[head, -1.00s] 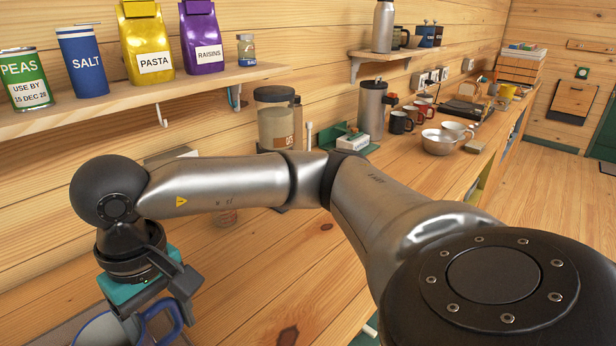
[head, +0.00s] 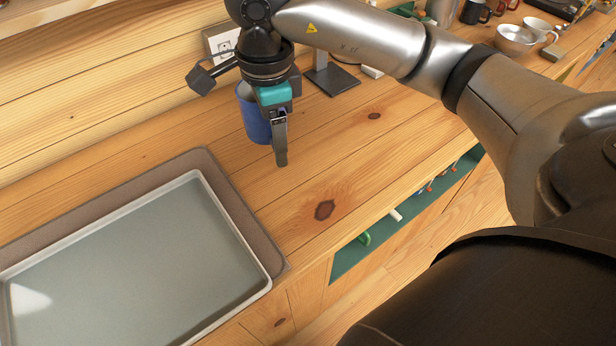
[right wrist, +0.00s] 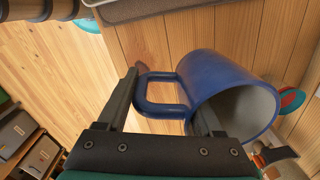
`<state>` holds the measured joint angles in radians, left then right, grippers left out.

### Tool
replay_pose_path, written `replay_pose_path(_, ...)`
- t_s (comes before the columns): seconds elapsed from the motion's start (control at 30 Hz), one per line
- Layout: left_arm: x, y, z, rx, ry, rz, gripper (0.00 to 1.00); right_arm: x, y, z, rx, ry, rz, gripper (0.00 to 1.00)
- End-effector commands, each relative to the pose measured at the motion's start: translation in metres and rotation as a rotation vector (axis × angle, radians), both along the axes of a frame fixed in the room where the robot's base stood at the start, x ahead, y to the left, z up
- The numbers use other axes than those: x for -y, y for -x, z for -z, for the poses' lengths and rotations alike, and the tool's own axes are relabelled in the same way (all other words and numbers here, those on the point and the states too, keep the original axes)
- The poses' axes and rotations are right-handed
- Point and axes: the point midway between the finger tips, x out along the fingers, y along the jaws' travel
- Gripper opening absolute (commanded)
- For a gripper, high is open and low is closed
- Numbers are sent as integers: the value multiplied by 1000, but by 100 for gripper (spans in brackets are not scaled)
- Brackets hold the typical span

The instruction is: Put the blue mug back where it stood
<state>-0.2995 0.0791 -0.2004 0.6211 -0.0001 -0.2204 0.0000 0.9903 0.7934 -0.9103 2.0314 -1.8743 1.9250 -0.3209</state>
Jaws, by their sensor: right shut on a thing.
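The blue mug (head: 252,118) is upright beside the wall, right of the tray. My right gripper (head: 280,150) hangs in front of it and hides part of it. In the right wrist view the mug (right wrist: 218,78) shows its pale inside, and its handle lies between the two fingers of the gripper (right wrist: 163,108). The gripper is shut on the mug by its handle. I cannot tell whether the mug's base touches the counter. My left gripper is not in view.
A grey tray (head: 238,232) lies on a brown mat (head: 262,238) at the left. A wall socket (head: 222,42) and a dark stand (head: 333,80) are near the mug. The counter (head: 370,150) in front and to the right is clear.

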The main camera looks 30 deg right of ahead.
Motion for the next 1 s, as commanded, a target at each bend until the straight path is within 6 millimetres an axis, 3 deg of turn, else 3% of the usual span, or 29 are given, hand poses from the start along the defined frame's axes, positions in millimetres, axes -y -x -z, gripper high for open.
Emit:
replay_pose_path(0.3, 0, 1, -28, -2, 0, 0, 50, 7, -10, -22, 0, -5, 691, 0)
replay_pose_path(0.5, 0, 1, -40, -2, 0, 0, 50, 12, -13, -29, 1, -4, 1060, 0)
replay_pose_path(0.77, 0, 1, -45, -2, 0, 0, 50, 15, -15, -30, 3, -2, 1285, 0)
replay_pose_path(0.87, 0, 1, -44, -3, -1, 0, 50, 15, -15, -16, 0, 2, 1302, 0)
replay_pose_path(1.0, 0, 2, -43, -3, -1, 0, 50, 15, -14, 20, -3, 4, 1302, 0)
